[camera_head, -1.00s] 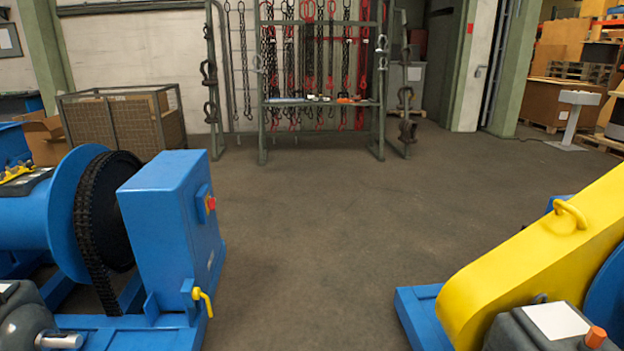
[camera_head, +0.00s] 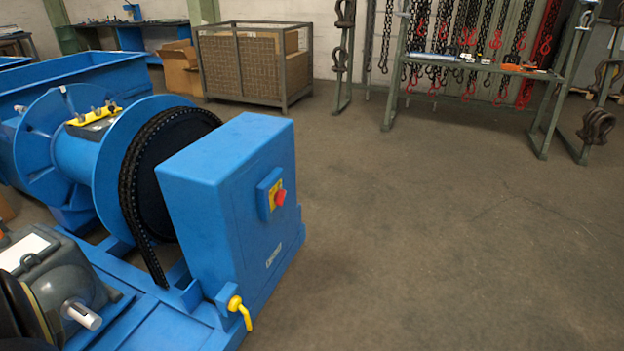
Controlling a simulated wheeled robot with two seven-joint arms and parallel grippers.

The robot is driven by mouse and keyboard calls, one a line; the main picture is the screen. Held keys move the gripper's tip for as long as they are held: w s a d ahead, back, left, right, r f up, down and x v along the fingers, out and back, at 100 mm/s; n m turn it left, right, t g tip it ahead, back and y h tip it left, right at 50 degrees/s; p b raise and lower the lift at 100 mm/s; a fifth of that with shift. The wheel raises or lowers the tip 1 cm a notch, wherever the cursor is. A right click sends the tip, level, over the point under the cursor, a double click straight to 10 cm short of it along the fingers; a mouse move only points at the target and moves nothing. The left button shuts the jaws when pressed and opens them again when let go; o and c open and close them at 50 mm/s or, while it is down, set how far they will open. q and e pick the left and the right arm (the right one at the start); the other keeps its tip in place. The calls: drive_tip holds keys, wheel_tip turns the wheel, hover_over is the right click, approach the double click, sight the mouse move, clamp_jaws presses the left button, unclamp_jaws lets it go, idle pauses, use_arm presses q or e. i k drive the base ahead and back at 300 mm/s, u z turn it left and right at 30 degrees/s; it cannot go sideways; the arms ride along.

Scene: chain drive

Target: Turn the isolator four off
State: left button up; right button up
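A blue cabinet (camera_head: 228,205) stands at the left on a blue machine frame. On its right face is an isolator switch (camera_head: 279,197) with a red knob on a yellow plate. A small pale label (camera_head: 274,255) sits lower on the same face; its text is too small to read, so I cannot tell the isolator's number. A yellow handle (camera_head: 240,311) sticks out at the cabinet's lower front corner. Neither of my grippers is in view.
A chain wheel (camera_head: 165,170) and blue drum stand left of the cabinet. A motor (camera_head: 60,285) sits at lower left. A mesh crate (camera_head: 250,65) and a chain rack (camera_head: 480,65) stand behind. The floor (camera_head: 430,230) at the right is clear.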

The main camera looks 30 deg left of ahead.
sight(279, 196)
drive_tip(key=i, duration=1.95)
drive_tip(key=u, duration=3.2)
